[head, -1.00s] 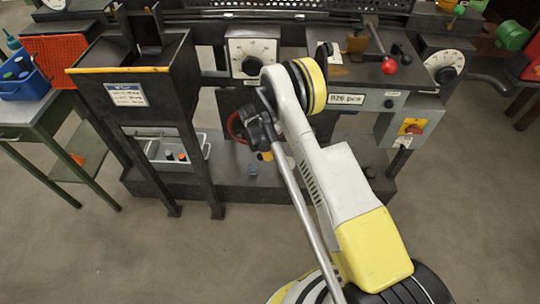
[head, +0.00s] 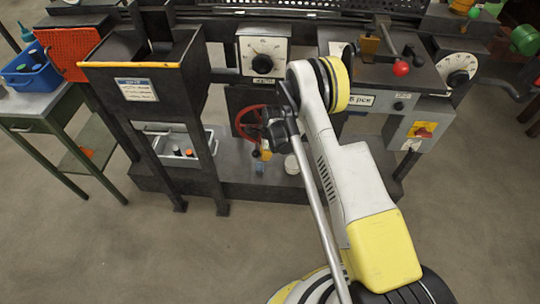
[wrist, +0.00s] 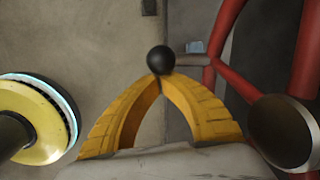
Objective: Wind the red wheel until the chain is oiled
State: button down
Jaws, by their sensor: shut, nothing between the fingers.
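The red wheel (head: 245,121) stands upright on the dark machine front, below a white dial, partly hidden by my arm. In the wrist view its red rim and spoke (wrist: 229,74) fill the right side, close up. My gripper (head: 265,154) is beside the wheel's lower right, partly hidden by my arm. In the wrist view the yellow fingers of my gripper (wrist: 160,82) meet at their tips, with nothing between them. A black ball (wrist: 161,59) shows right at the tips; I cannot tell whether they touch. I cannot make out the chain.
A dark hopper (head: 150,65) with a yellow edge stands left of the wheel, above a grey bin (head: 202,146). A red-knobbed lever (head: 401,68) and a yellow-plated switch box (head: 424,130) are to the right. The floor in front is open.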

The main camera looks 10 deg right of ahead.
jog(key=shift+w+a, duration=0.15)
jog(key=shift+a, duration=0.4)
jog(key=shift+w+a, duration=0.15)
jog(key=shift+a, duration=0.4)
jog(key=shift+w+a+r+y, duration=0.2)
jog(key=shift+a+y, duration=0.4)
jog(key=shift+w+a+r+t, duration=0.2)
jog(key=shift+a+r, duration=0.1)
jog(key=shift+a, duration=0.3)
jog(key=shift+w+a+r+t, duration=0.1)
jog(key=shift+w+a+r, duration=0.15)
jog(key=shift+a, duration=0.35)
jog(key=shift+r, duration=0.15)
notch_tip(320, 180, up, 11)
send_over(256, 152)
jog(key=shift+s+d+r, duration=0.15)
jog(key=shift+s+d, duration=0.05)
jog(key=shift+s, duration=0.2)
